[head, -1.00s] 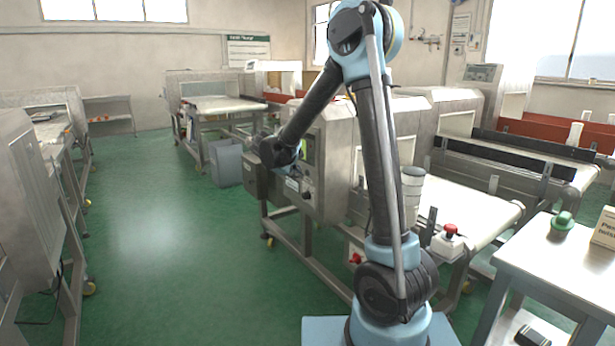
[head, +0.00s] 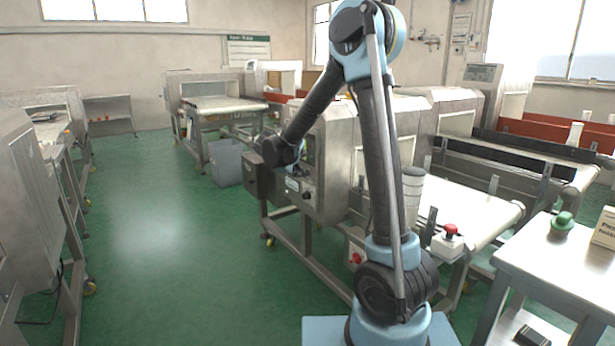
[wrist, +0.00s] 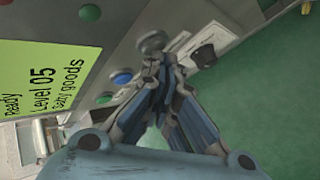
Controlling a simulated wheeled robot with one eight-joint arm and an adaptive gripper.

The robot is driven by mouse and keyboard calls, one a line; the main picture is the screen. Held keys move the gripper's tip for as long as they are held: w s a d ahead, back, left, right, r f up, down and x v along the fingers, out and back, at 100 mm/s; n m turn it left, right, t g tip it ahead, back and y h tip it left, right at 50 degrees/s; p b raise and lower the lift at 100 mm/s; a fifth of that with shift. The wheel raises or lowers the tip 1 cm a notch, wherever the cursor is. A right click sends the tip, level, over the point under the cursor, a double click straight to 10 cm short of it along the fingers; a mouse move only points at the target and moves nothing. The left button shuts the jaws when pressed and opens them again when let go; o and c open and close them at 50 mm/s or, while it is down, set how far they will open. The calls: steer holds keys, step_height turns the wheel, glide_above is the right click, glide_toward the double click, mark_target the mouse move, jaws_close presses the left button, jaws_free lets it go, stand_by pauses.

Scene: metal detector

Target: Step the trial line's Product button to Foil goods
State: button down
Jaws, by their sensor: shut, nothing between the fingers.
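The metal detector's control panel (wrist: 105,60) shows in the wrist view, turned on its side. Its lit green display (wrist: 45,75) reads "Ready", "Level 05" and what looks like "Dairy goods". Which one is the Product button I cannot read. My gripper (wrist: 160,62) is shut and empty, its fingertips in front of the panel close to a round grey knob (wrist: 153,42) and right of the blue button. Contact is not clear. In the head view my arm partly hides the detector (head: 330,150).
A black knob (wrist: 204,55) projects beside my fingers. In the head view a conveyor (head: 470,210) with a red stop button (head: 450,230) and a side table (head: 550,262) stand at right. Green floor (head: 160,240) is clear at left.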

steer(key=shift+w+d, duration=0.15)
steer(key=shift+d, duration=0.1)
steer(key=shift+a, duration=0.2)
stand_by(0.5)
steer(key=shift+s+a, duration=0.45)
steer(key=shift+a, duration=0.05)
steer(key=s+a, duration=0.1)
steer(key=a, duration=0.1)
steer(key=s+a, duration=0.1)
steer(key=a, duration=0.1)
steer(key=shift+s, duration=0.4)
stand_by(0.7)
